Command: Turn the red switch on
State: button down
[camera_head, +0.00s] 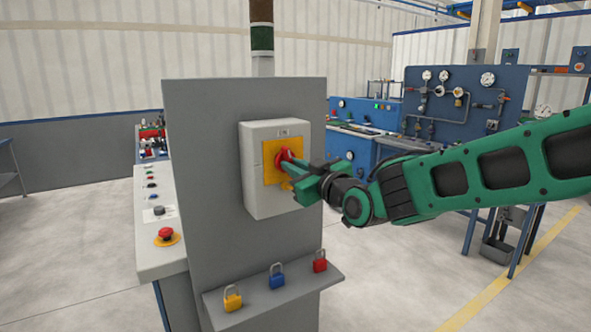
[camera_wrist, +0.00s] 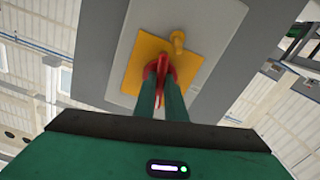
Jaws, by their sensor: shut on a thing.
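The red switch (camera_head: 282,158) sits on a yellow plate (camera_head: 270,172) on the front of a light grey box (camera_head: 254,205), which is mounted on a grey upright panel. My gripper (camera_head: 294,168) reaches in from the right, and its fingers are shut on the red switch. In the wrist view the red switch (camera_wrist: 161,68) shows between and around the two green fingertips, in front of the yellow plate (camera_wrist: 133,72). A small yellow tab (camera_wrist: 177,40) also shows on the plate. The fingers hide part of the switch, so its exact angle is hard to tell.
A shelf (camera_head: 270,292) below the box holds a yellow padlock (camera_head: 233,299), a blue padlock (camera_head: 277,276) and a red padlock (camera_head: 320,261). A console (camera_head: 150,232) with a red push button (camera_head: 166,233) stands left of the panel. Blue workbenches stand behind.

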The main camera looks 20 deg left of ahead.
jog(key=shift+d+f+m, duration=0.1)
jog(key=shift+m, duration=1.2)
jog(key=shift+w+m, duration=0.1)
jog(key=shift+m, duration=0.2)
jog(key=c, duration=1.8)
grip_release()
jog(key=v, duration=1)
jog(key=shift+s+d, duration=0.25)
jog(key=shift+d, duration=0.05)
